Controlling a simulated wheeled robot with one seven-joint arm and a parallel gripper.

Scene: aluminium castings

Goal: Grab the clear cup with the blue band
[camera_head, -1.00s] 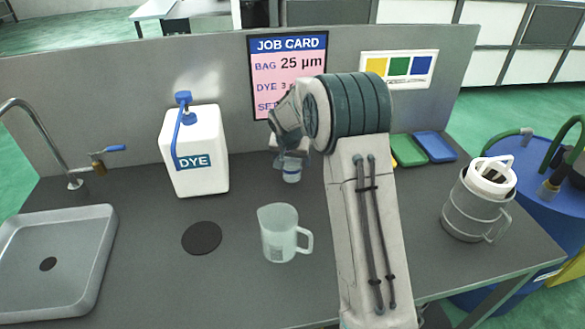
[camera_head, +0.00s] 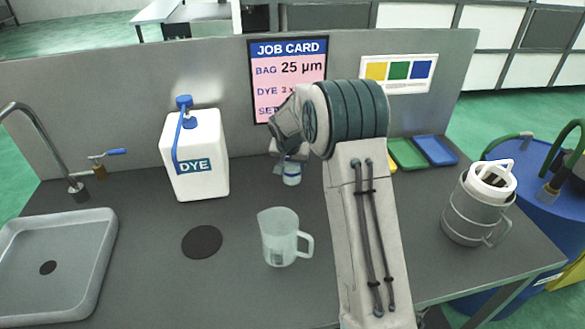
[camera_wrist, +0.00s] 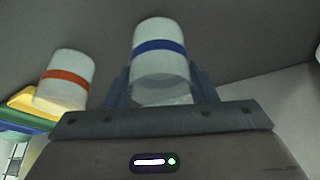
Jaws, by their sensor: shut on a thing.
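The clear cup with the blue band (camera_wrist: 160,65) is between the two fingers of my gripper (camera_wrist: 160,90) in the wrist view. The fingers are shut on its sides. In the head view the blue-banded cup (camera_head: 291,174) shows small below my wrist, close to the counter. Whether it touches the counter I cannot tell. My arm hides part of the area to its right in the head view. A second cup with an orange band (camera_wrist: 65,78) stands to the left in the wrist view.
A clear jug (camera_head: 280,238) stands in front of the held cup. A white DYE container (camera_head: 195,155) and a dark round pad (camera_head: 202,242) are to the left. Green (camera_head: 407,154) and blue (camera_head: 435,150) trays lie right of my arm. A metal vessel (camera_head: 470,212) stands far right.

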